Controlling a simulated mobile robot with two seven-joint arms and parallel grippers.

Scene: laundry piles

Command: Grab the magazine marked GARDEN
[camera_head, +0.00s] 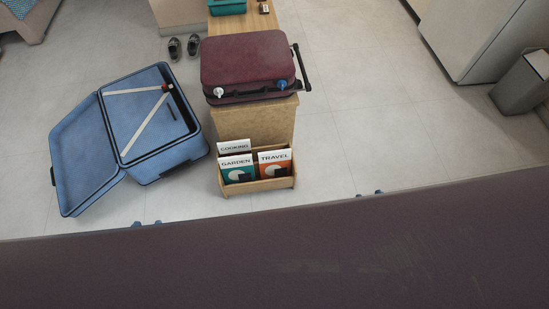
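The magazine marked GARDEN (237,163) stands upright in the front left of a wooden magazine rack (260,185). Its cover is white at the top and teal below, with a pale round shape. The magazine marked TRAVEL (274,158), white and orange, stands to its right. The magazine marked COOKING (234,147) stands behind GARDEN, mostly hidden. Small blue tips of my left gripper (146,223) and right gripper (368,193) show at the dark foreground edge. Each pair of tips is spread, with nothing seen between them. Both grippers are well apart from the rack.
An open blue suitcase (90,150) lies on the floor left of the rack. A maroon suitcase (245,62) lies on a wooden bench (258,120) behind it. Dark shoes (183,47) and a grey bin (520,85) stand farther off. The floor right of the rack is clear.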

